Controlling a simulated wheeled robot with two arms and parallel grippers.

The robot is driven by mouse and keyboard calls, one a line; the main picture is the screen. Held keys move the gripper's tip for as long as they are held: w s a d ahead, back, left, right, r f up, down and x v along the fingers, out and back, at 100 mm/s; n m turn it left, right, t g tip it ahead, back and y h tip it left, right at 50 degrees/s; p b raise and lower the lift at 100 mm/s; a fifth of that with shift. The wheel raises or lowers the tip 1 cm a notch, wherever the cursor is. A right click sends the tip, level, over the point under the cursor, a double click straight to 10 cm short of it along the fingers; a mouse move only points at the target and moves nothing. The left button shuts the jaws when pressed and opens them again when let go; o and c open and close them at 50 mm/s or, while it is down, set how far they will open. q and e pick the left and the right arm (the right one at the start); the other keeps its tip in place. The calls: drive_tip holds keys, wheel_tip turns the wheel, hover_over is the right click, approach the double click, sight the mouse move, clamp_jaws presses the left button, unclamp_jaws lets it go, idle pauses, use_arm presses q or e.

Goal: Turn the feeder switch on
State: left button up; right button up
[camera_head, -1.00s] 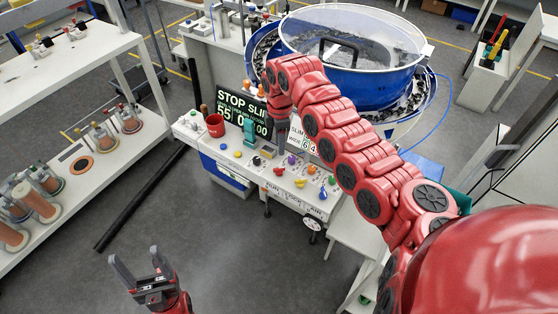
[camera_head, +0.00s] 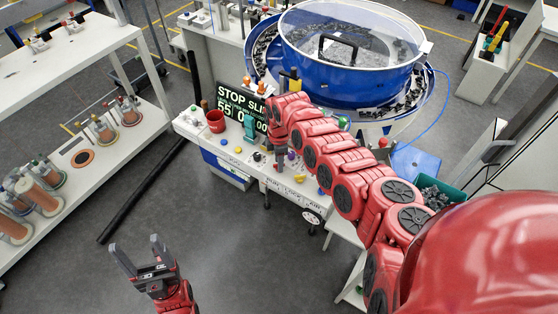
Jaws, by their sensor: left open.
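A white control console (camera_head: 188,123) stands in front of the round feeder and carries several coloured knobs and buttons. I cannot tell which control is the feeder switch; my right arm covers part of the panel. My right gripper (camera_head: 277,167) points down over the middle of the panel, close to the knobs. Its fingers are small and partly hidden, and contact is unclear. My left gripper (camera_head: 137,258) is open and empty above the floor, away from the console.
A blue bowl feeder (camera_head: 350,75) with a clear lid stands behind the console. A white shelf (camera_head: 85,182) with spools stands at left.

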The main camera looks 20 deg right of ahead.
clamp_jaws()
